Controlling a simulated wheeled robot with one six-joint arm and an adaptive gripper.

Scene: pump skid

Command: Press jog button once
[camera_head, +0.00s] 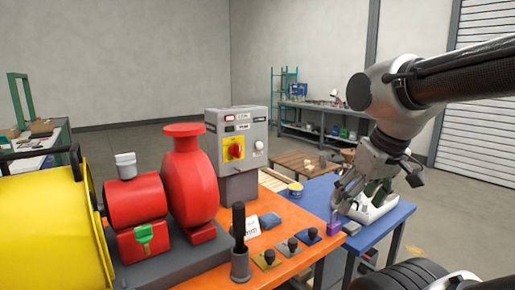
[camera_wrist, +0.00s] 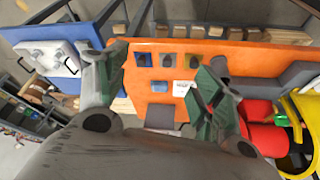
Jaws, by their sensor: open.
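A grey control box (camera_head: 238,140) stands on a post at the back of the orange bench. Its front carries a red rotary knob (camera_head: 236,150) on a yellow plate, a lit red rocker at the top, and a pale round button (camera_head: 258,145) at the right. I cannot read the labels, so I cannot tell for certain which control is the jog button. My gripper (camera_head: 341,198) is to the right of the box and well apart from it, above where the orange and blue tops meet. In the wrist view my gripper (camera_wrist: 162,66) has its fingers spread, with nothing between them.
A red pump (camera_head: 188,180) and yellow motor (camera_head: 55,230) fill the left. A dark upright handle (camera_head: 239,225) and several small knobbed plates stand at the orange bench's (camera_head: 285,215) front. The blue table (camera_head: 385,222) adjoins.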

